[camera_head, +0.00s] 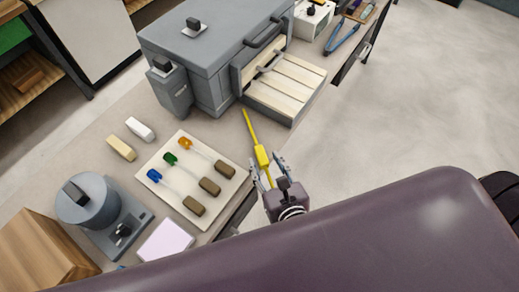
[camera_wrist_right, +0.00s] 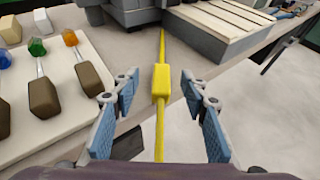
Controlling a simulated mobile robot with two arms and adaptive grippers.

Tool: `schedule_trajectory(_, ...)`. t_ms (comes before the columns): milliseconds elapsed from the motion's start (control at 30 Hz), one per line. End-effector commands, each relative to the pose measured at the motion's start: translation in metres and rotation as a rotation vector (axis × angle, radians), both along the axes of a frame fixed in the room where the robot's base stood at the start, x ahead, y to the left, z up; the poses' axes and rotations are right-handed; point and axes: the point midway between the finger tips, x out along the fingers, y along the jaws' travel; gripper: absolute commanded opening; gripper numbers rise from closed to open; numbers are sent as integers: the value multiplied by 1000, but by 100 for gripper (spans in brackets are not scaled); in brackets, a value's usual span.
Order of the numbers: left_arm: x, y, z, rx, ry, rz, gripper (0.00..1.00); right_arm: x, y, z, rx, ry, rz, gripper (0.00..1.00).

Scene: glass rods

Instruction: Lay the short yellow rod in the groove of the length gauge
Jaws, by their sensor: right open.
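A thin yellow rod with a thicker yellow block (camera_head: 262,156) around its middle lies in line with my right gripper, near the table's front edge. It also shows in the right wrist view (camera_wrist_right: 161,84), where the rod runs between the two fingers, with the block just beyond the fingertips. My right gripper (camera_head: 265,172) is open, its blue-padded fingers (camera_wrist_right: 160,103) on either side of the rod with gaps to both. I cannot tell whether the rod rests on anything. I cannot make out a grooved length gauge. My left gripper is not in view.
A white board (camera_head: 165,194) with three brown-handled, colour-tipped tools lies left of the rod. A large grey box (camera_head: 205,50) with a slatted wooden shelf (camera_head: 288,82) stands behind. Open floor lies right of the table.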

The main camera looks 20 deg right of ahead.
Motion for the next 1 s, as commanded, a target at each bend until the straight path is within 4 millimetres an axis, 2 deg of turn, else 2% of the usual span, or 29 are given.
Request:
schedule_trajectory(433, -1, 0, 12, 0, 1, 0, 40, 51, -3, -27, 5, 1, -4, 41)
schedule_trajectory(733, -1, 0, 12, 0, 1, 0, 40, 57, -2, -32, 6, 3, -4, 41)
schedule_trajectory(767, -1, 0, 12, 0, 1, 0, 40, 57, -2, -32, 6, 3, -4, 40)
schedule_trajectory(1000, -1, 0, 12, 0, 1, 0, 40, 56, -3, -32, 6, 3, -4, 13)
